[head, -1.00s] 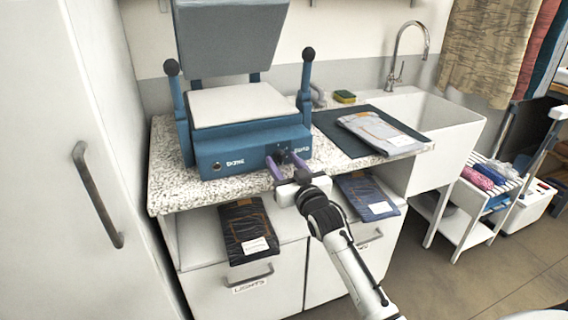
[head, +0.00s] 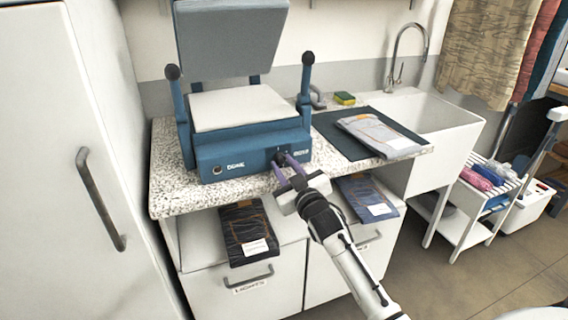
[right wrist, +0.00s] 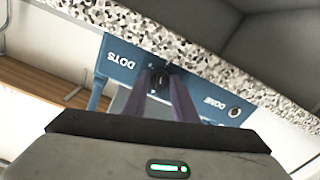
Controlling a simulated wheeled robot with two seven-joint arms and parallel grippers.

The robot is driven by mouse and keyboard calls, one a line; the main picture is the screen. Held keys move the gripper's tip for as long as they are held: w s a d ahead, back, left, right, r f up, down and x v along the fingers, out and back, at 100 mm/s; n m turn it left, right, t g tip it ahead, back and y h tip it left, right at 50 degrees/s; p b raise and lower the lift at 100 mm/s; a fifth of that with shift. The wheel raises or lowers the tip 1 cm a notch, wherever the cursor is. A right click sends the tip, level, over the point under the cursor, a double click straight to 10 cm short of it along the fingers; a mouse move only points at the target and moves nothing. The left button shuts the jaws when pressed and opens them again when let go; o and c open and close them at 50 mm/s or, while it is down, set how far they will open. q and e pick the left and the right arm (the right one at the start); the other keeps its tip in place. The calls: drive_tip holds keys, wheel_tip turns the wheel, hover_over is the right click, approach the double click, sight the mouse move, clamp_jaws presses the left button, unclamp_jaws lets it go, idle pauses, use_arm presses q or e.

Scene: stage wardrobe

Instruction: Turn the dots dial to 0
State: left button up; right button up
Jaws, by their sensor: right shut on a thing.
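The blue press (head: 251,148) stands on the speckled counter with its upper plate raised. On its front face, the dark dots dial (right wrist: 161,79) shows between the purple fingers of my right gripper (head: 281,161), near the DOTS label (right wrist: 123,58). The gripper is shut on the dial. The fingers hide much of it, and I cannot read its setting. A round button (head: 216,168) sits beside the DONE label at the left of the front face. My left gripper is out of view.
The speckled counter (head: 166,190) holds a dark mat (head: 335,135) with a folded packaged garment (head: 375,133). A sink (head: 440,115) is on the right. A tall white cabinet (head: 40,180) stands on the left.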

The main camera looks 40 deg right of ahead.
drive_tip(key=n+p, duration=0.1)
drive_tip(key=n, duration=0.2)
drive_tip(key=shift+d+n, duration=0.1)
drive_tip(key=shift+n, duration=0.3)
drive_tip(key=n, duration=0.4)
drive_tip(key=shift+n, duration=0.3)
drive_tip(key=n, duration=0.4)
drive_tip(key=shift+r+p, duration=0.15)
drive_tip(key=shift+p, duration=0.2)
drive_tip(key=n, duration=0.5)
drive_tip(key=shift+d, duration=0.1)
drive_tip(key=n+p, duration=0.1)
drive_tip(key=n, duration=0.2)
drive_tip(key=shift+r+n, duration=0.15)
drive_tip(key=shift+n, duration=0.15)
drive_tip(key=n+p, duration=0.1)
drive_tip(key=n, duration=0.2)
drive_tip(key=shift+n, duration=0.3)
drive_tip(key=n+p, duration=0.1)
drive_tip(key=n, duration=0.3)
drive_tip(key=shift+r, duration=0.1)
drive_tip(key=shift+a+n+p, duration=0.2)
drive_tip(key=shift+n+p, duration=0.25)
drive_tip(key=shift+n, duration=1.35)
